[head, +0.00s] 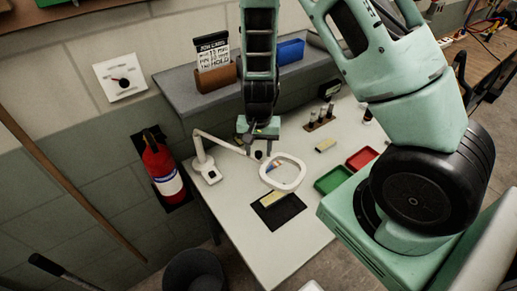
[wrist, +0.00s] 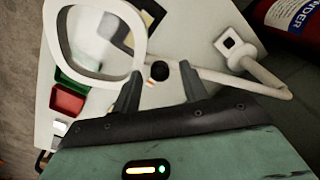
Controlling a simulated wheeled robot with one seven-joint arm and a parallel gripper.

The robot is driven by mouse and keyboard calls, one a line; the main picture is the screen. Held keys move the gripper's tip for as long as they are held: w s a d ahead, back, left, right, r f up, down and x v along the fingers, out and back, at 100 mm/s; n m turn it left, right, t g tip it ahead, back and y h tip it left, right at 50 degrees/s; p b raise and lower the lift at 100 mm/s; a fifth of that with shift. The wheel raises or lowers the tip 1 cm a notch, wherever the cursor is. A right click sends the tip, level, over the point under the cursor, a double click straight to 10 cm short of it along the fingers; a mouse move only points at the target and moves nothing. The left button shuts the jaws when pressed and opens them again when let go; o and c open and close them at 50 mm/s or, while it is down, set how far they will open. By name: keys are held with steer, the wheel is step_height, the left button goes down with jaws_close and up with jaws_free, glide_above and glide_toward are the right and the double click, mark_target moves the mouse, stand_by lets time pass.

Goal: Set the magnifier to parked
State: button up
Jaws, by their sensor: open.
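The magnifier is a white rounded-square ring (head: 283,172) on a jointed white arm, with its base (head: 207,173) at the left of the table. In the wrist view its ring (wrist: 96,42) fills the upper left, and its arm (wrist: 215,78) runs right. A round black knob (wrist: 159,71) shows between my fingertips, near where ring and arm meet. My gripper (head: 259,153) is open and points down over that joint; in the wrist view its fingers (wrist: 160,76) stand apart on either side of the knob. I cannot tell whether they touch anything.
A black mat (head: 290,213) lies below the ring. Green (head: 331,180) and red (head: 361,157) trays sit to its right. A grey shelf (head: 185,84) overhangs the table's back. A fire extinguisher (head: 161,168) hangs left of the table; a dark bin (head: 193,268) stands in front.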

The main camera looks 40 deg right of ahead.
steer(key=shift+f, duration=0.35)
jaws_close()
steer(key=w+d+n+b, duration=0.1)
steer(key=w+d+n, duration=0.2)
steer(key=d, duration=0.3)
steer(key=shift+w+b, duration=0.35)
steer(key=shift+b, duration=0.05)
jaws_free()
steer(key=shift+s, duration=0.1)
